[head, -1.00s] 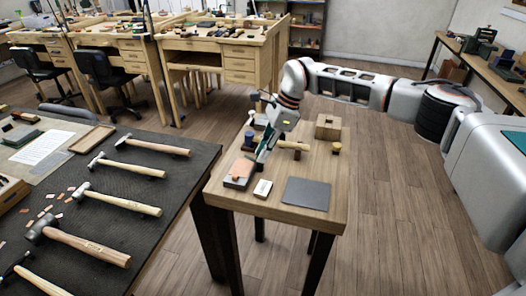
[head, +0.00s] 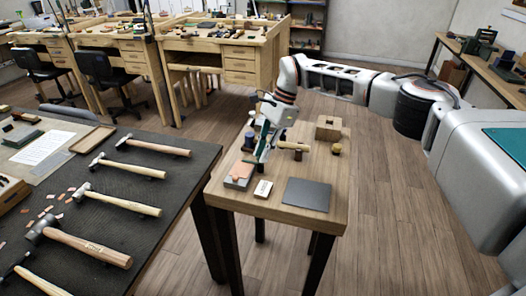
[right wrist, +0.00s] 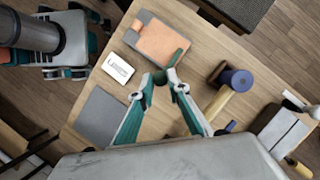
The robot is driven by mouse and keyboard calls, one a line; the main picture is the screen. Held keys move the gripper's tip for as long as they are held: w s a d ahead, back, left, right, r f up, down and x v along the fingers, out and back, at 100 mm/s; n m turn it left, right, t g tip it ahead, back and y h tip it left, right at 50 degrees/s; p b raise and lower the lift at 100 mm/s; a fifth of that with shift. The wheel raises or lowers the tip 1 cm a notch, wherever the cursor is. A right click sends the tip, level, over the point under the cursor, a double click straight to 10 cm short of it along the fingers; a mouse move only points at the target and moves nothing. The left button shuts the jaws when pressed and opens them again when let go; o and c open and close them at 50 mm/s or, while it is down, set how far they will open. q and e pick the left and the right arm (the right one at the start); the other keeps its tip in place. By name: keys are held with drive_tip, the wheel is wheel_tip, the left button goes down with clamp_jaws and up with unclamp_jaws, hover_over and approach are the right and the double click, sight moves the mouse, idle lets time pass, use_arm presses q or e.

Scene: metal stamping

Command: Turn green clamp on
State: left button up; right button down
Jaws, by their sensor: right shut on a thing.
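My right gripper (head: 263,161) points down over the small wooden table in the head view. In the right wrist view its teal fingers (right wrist: 164,78) come together at the tips, closed on a small dark green piece (right wrist: 179,57), which looks like part of the green clamp. The fingers hide much of it, and I cannot tell the clamp's position. It stands beside a grey block with a copper sheet (right wrist: 163,40).
On the table are a white card (head: 263,188), a dark grey plate (head: 307,192), a mallet (right wrist: 236,80), a wooden block (head: 328,128) and a small round piece (head: 336,149). A black-topped bench (head: 110,200) with hammers stands to the left.

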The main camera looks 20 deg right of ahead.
drive_tip(key=c, duration=1.9)
unclamp_jaws()
drive_tip(key=shift+r, duration=0.1)
drive_tip(key=v, duration=1.2)
drive_tip(key=shift+s, duration=0.1)
